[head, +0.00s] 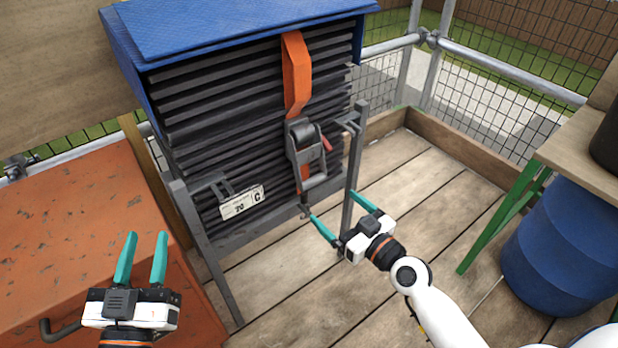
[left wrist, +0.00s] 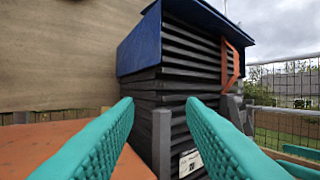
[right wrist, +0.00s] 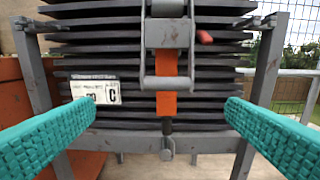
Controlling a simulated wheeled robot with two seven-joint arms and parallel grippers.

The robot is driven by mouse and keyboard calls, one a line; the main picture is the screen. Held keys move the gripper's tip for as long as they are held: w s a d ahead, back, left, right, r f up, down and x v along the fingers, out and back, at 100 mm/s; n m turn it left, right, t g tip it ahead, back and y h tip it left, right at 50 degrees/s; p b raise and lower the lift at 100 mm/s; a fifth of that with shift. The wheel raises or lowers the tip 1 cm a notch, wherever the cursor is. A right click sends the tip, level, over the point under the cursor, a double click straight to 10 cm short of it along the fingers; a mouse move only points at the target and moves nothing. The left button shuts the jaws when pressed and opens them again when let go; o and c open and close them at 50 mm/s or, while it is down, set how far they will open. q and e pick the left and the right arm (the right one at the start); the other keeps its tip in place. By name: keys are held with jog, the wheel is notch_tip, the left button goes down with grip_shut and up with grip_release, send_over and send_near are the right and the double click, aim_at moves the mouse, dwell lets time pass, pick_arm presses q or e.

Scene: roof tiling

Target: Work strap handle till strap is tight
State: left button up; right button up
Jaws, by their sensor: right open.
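An orange strap (head: 296,76) runs down the front of a stack of dark tiles (head: 220,125) under a blue cover (head: 235,28). A grey ratchet buckle (head: 304,142) with a looped handle (head: 314,182) sits on the strap; the handle hangs at its lower end. In the right wrist view the handle (right wrist: 164,83) is ahead, between and above my fingertips. My right gripper (head: 337,219) is open and empty, just below and right of the handle, apart from it. My left gripper (head: 141,240) is open and empty over the orange-red chest, far from the strap.
Grey metal posts (head: 354,165) flank the stack. A white label (head: 242,202) is on its lower front. The rusty orange-red chest (head: 60,215) stands at left. A blue barrel (head: 565,245) and a green-legged bench (head: 505,220) stand at right. The plank floor between is clear.

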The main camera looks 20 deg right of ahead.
aim_at(315, 183)
jog(key=x, duration=0.8)
jog(key=d+x, duration=0.1)
jog(key=x, duration=0.3)
jog(key=shift+w+a+r, duration=0.1)
jog(key=shift+w+r, duration=0.15)
jog(key=shift+w, duration=0.1)
jog(key=c, duration=1.4)
